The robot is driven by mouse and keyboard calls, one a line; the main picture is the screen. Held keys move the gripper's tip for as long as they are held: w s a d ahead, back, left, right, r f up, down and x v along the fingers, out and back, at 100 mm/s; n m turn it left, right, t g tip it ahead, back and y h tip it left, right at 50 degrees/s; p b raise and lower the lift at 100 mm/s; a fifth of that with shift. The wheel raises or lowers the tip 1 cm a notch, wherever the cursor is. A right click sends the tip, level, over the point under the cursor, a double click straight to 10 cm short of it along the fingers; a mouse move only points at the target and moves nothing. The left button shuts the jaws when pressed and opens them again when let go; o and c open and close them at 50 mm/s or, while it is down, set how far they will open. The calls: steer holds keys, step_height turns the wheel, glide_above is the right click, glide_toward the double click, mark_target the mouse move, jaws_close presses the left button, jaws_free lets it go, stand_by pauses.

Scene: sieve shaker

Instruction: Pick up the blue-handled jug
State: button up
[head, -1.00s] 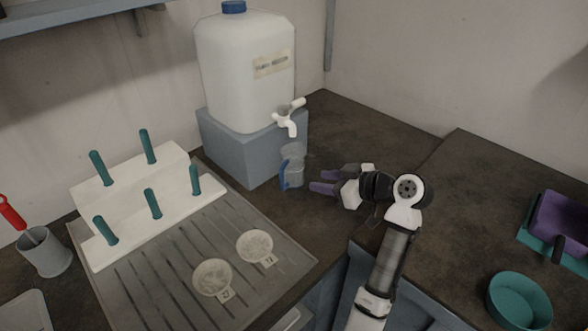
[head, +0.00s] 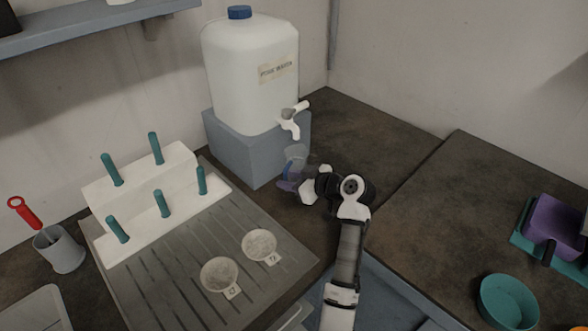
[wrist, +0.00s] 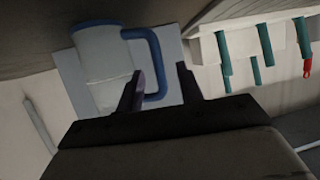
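The clear jug with the blue handle (head: 297,154) stands in front of the grey-blue block, below the white tap. Its lower part is partly hidden by my gripper (head: 298,181) in the head view. In the wrist view the jug (wrist: 101,62) shows at upper left, with its blue handle to the right. My gripper (wrist: 160,82) is open there, one finger on each side of the handle's outer bar in the picture. I cannot tell whether a finger touches it.
A large white water container (head: 245,75) with a tap (head: 293,122) stands on the block (head: 258,152). A white rack (head: 150,190) with teal pegs and a ribbed drainer (head: 180,285) with two small dishes lie left. The right counter has clear room.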

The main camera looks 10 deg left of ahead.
jaws_close()
steer(key=shift+r, duration=0.25)
stand_by(0.4)
